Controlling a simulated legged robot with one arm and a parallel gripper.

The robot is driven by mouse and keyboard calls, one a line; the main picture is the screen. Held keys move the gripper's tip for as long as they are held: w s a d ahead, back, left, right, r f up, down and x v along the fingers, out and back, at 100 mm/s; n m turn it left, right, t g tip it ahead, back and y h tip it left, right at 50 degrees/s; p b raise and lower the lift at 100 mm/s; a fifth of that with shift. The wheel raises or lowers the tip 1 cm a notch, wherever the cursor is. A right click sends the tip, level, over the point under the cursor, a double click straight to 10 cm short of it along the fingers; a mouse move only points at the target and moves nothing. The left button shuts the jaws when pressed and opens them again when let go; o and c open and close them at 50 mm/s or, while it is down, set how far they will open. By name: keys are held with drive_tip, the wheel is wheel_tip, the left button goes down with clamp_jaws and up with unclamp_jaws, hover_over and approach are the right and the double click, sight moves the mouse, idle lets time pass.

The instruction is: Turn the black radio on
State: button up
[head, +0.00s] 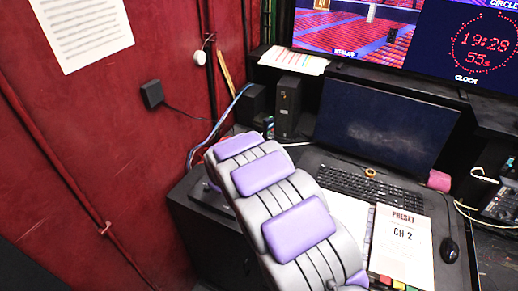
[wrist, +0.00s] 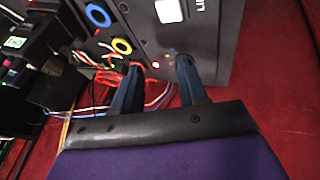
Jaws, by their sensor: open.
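In the wrist view, a dark grey box (wrist: 208,45) stands just beyond my gripper (wrist: 155,66). Its face has a blue ring (wrist: 97,14), a yellow ring (wrist: 121,46), a white square (wrist: 168,10) and small lights. I cannot tell for sure that this is the black radio. My two fingers are apart with nothing held between them. Their tips are at the lower part of the box face; I cannot tell if they touch. In the head view my purple and grey arm hides my gripper. An upright black box (head: 287,107) stands behind the arm there.
Red, white and blue cables (wrist: 158,97) run below the box. A desk holds a dark monitor (head: 384,125), a keyboard (head: 368,186), a mouse (head: 449,250) and a "PRESET CH 2" sheet (head: 402,246). A red wall (head: 110,135) closes the left side.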

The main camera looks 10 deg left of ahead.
drive_tip(key=s+d+n+h, duration=0.1)
drive_tip(key=s+d+h, duration=0.1)
drive_tip(key=d, duration=0.4)
drive_tip(key=s+d+f+n+g+h, duration=0.1)
drive_tip(key=s+d+h, duration=0.1)
drive_tip(key=d, duration=0.4)
drive_tip(key=s+d+g+h, duration=0.1)
drive_tip(key=s+d+h, duration=0.2)
drive_tip(key=d, duration=0.3)
drive_tip(key=shift+f+n, duration=0.25)
drive_tip(key=shift+n, duration=0.15)
drive_tip(key=w+r+n+t+h, duration=0.2)
drive_tip(key=w+n+t+h, duration=0.35)
drive_tip(key=n, duration=0.25)
drive_tip(key=w+a+r+n+t+y, duration=0.1)
drive_tip(key=a+n+t+y, duration=0.1)
drive_tip(key=a+n+t, duration=0.3)
drive_tip(key=w+a+n+t+y, duration=0.2)
drive_tip(key=a+n+t+y, duration=0.1)
drive_tip(key=a, duration=0.4)
drive_tip(key=b+x, duration=0.1)
drive_tip(key=x, duration=1.5)
drive_tip(key=shift+w+b, duration=0.3)
drive_tip(key=shift+w, duration=0.1)
drive_tip(key=shift+d+r+h, duration=0.1)
drive_tip(key=shift+d+h, duration=0.05)
drive_tip(key=shift+h, duration=0.1)
clamp_jaws()
